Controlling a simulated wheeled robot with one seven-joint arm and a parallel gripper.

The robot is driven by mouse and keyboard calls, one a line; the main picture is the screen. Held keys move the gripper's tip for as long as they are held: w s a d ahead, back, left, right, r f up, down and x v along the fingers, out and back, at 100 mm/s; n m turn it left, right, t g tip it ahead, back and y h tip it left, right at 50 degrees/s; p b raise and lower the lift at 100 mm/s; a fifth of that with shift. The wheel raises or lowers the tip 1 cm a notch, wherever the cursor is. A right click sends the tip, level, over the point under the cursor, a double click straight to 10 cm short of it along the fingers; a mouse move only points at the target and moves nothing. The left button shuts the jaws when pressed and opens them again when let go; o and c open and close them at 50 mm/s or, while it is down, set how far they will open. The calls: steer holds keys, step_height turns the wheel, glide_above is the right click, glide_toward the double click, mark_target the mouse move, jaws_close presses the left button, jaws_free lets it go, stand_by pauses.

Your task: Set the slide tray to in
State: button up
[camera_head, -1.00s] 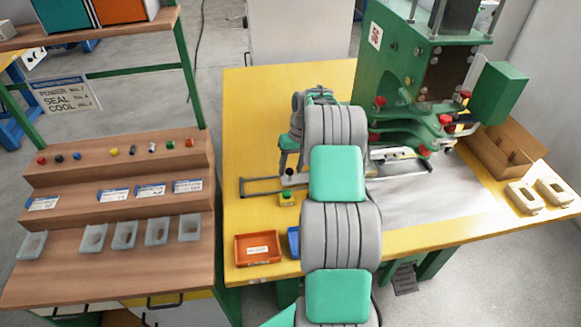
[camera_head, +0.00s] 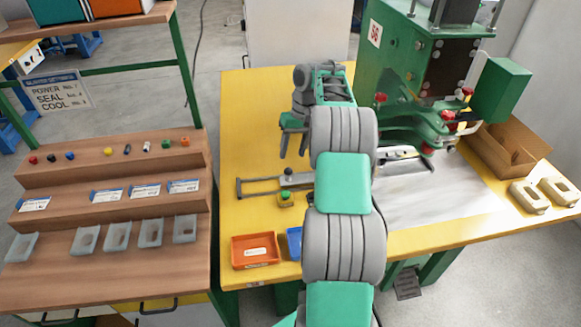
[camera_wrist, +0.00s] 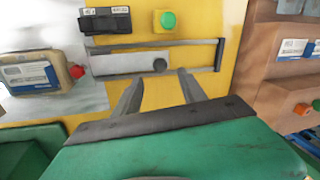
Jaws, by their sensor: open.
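The slide tray (camera_head: 262,190) is a flat metal piece in a long rail frame on the yellow table. Its left end with a crossbar juts out toward the shelf, and my arm hides its middle. In the wrist view the grey plate (camera_wrist: 125,64) lies between the rails, with a small dark knob (camera_wrist: 160,65) at its end and the crossbar (camera_wrist: 220,55) farther right. My gripper (camera_head: 293,152) is open and empty, beyond the rails in the head view. In the wrist view its fingertips (camera_wrist: 160,76) are spread beside the knob, apparently without touching; height is hard to judge.
The green press (camera_head: 420,75) stands at the back right. A green button box (camera_head: 286,198), an orange tray (camera_head: 256,250) and a blue bin (camera_head: 294,242) sit near the front. A stepped wooden shelf (camera_head: 110,230) is at left. The table's back left is clear.

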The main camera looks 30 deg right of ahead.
mark_target(289, 168)
steer(key=f, duration=0.3)
steer(key=a+f+b, duration=0.1)
steer(key=f, duration=0.3)
steer(key=shift+w+a, duration=0.15)
steer(key=shift+a, duration=0.05)
steer(key=shift+c, duration=0.3)
jaws_close()
stand_by(0.7)
